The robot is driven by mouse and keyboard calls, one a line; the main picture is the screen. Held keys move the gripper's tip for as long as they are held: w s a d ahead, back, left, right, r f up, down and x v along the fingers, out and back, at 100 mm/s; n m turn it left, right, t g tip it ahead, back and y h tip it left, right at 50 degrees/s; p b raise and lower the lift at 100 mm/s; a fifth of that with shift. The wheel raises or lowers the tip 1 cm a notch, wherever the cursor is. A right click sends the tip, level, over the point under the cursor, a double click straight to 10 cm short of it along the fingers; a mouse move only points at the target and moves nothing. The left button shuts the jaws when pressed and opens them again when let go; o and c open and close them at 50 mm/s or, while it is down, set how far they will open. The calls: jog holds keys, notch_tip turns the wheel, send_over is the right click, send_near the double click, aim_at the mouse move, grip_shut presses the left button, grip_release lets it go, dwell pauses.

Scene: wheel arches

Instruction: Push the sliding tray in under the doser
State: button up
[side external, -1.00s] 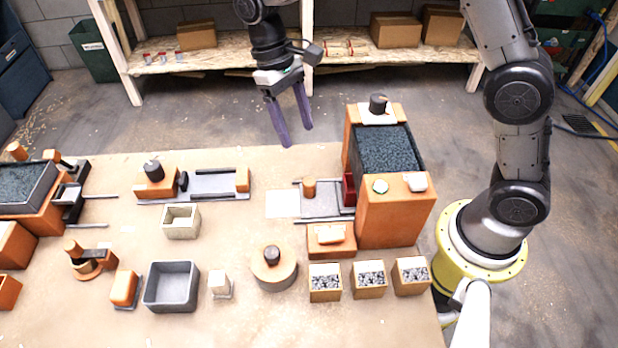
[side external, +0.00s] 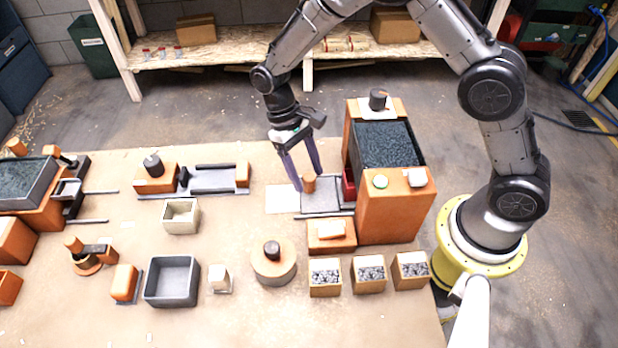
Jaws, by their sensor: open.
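The doser (side external: 392,215) is a tall orange block at the right of the table, with dark granules in its open top. The sliding tray (side external: 322,199) looks like a flat grey plate between dark rails, on the doser's left side, with a short orange knob (side external: 309,184) on it. A dark red part (side external: 348,187) shows at the doser's opening, partly hidden by the block. My gripper (side external: 310,183) is open and points down, with one purple finger on each side of the knob in the picture. I cannot tell whether the fingers touch it.
An orange block with a white top (side external: 331,236) stands just in front of the rails. Several small boxes of grey gravel (side external: 325,278) and a round knobbed piece (side external: 273,262) stand nearer. A white square (side external: 282,199) lies left of the tray. A similar filled unit (side external: 25,185) stands far left.

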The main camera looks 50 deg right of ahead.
jog(key=shift+x, duration=1.1)
jog(key=shift+w, duration=0.1)
grip_shut()
dwell(0.6)
